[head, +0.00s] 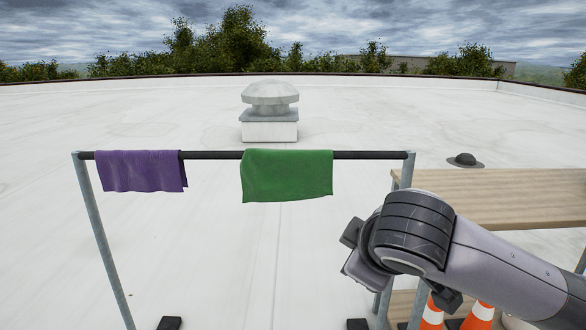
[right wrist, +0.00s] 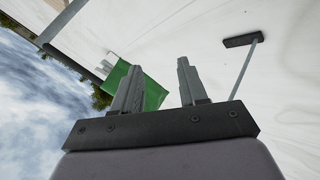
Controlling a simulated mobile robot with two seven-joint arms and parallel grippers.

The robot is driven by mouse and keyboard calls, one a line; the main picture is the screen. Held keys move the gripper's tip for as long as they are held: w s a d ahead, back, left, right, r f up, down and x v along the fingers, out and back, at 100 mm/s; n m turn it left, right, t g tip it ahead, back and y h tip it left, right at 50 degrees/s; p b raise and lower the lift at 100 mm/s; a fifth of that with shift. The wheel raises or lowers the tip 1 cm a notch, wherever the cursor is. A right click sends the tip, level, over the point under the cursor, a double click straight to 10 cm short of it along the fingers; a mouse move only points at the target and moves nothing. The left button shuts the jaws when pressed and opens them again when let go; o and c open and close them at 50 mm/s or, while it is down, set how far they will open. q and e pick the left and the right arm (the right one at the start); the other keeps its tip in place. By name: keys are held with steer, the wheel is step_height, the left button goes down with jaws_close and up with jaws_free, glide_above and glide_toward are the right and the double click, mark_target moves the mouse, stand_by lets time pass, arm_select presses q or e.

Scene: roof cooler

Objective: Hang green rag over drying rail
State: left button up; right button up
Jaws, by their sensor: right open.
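The green rag (head: 288,175) hangs draped over the dark bar of the drying rail (head: 364,155), a little right of the bar's middle. In the right wrist view the green rag (right wrist: 152,95) shows beyond and partly behind the left finger. My right gripper (right wrist: 160,75) is open, its two fingers apart, with nothing held between them. In the head view my right arm comes in from the right, in front of the rail's right post, and its wrist hides most of the gripper. My left gripper is not in view.
A purple cloth (head: 142,171) hangs on the rail's left part. A wooden table (head: 500,190) stands at the right, with orange and white cones (head: 478,316) below it. A roof vent (head: 270,108) stands behind the rail. The roof between is clear.

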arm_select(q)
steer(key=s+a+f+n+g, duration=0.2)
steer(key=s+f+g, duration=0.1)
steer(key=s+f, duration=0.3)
arm_select(e)
steer(key=s+a+f+m+y, duration=0.2)
steer(key=a+f+y, duration=0.1)
steer(key=f, duration=0.5)
steer(key=s+a+f+m+y, duration=0.1)
steer(key=a+f+y, duration=0.15)
steer(key=f, duration=0.55)
steer(key=s+d+f+m+t+h, duration=0.1)
steer(key=s+d+f+m, duration=0.2)
steer(key=s+d+f, duration=0.5)
steer(key=s+d+f+m+h, duration=0.25)
steer(key=s+d+f, duration=0.4)
steer(key=f, duration=0.35)
arm_select(q)
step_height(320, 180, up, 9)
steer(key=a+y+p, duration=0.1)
steer(key=p, duration=0.9)
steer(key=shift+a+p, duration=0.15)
steer(key=shift+p, duration=0.25)
arm_select(e)
step_height(320, 180, up, 8)
steer(key=s, duration=0.2)
steer(key=shift+d, duration=0.4)
